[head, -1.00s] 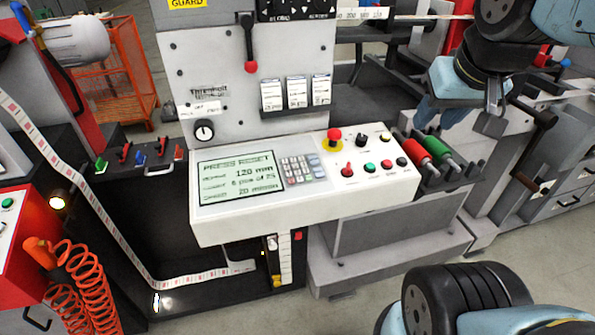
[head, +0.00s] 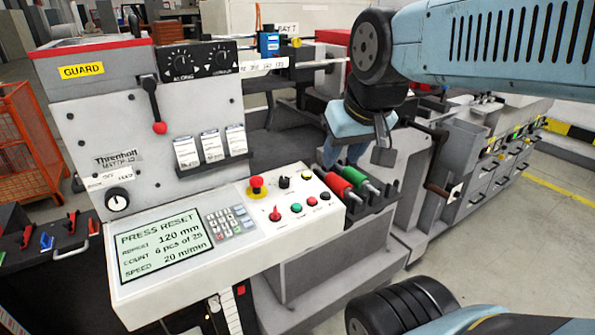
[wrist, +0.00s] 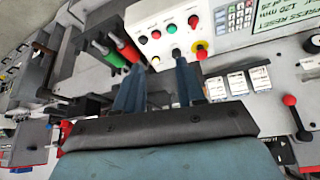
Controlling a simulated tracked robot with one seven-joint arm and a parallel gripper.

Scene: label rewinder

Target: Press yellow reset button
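The control panel (head: 200,245) of the label rewinder has a display reading PRESS RESET, 6 pcs of 25. A small yellow button (head: 307,173) sits at the panel's back right corner, right of a black knob (head: 284,183) and a red mushroom button (head: 256,187) on a yellow ring. The yellow button also shows in the wrist view (wrist: 155,61), beyond the gap between my fingers. My gripper (wrist: 158,70) is open and empty, with its fingers apart. In the head view it hangs above and behind the red and green rolls, right of the panel. I see no contact with the button.
Red, green and black controls line the panel's front row. The upright machine face (head: 100,130) with a red-tipped lever stands behind the panel.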

